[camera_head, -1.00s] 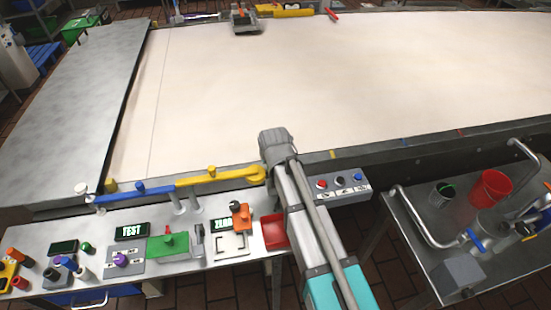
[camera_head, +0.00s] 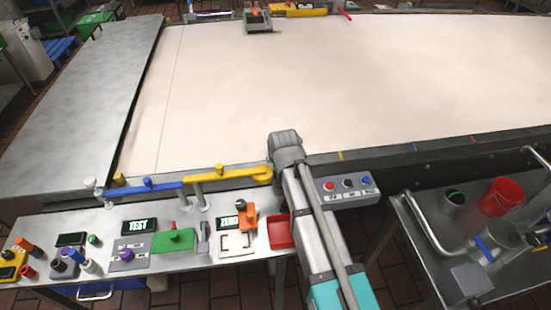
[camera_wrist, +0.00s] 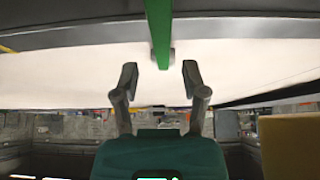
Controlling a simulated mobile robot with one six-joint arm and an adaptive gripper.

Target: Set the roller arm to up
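In the wrist view my gripper (camera_wrist: 160,80) is open, its two grey fingers apart with nothing clamped between them. A green bar (camera_wrist: 158,28) comes down from the top of that view and its end lies in line with the gap between the fingertips; I cannot tell whether it is the roller arm. In the head view my arm reaches to the near edge of the white belt (camera_head: 350,80), and my gripper is hidden there. A yellow bar (camera_head: 228,174) and a blue bar (camera_head: 150,187) on posts run along that edge, left of my arm.
The steel side table (camera_head: 190,272) holds displays, a green block (camera_head: 174,240), an orange-handled tool (camera_head: 246,215) and a red tray (camera_head: 280,232). A button box (camera_head: 348,190) sits right of my arm. A cart with a red bucket (camera_head: 500,196) stands at right.

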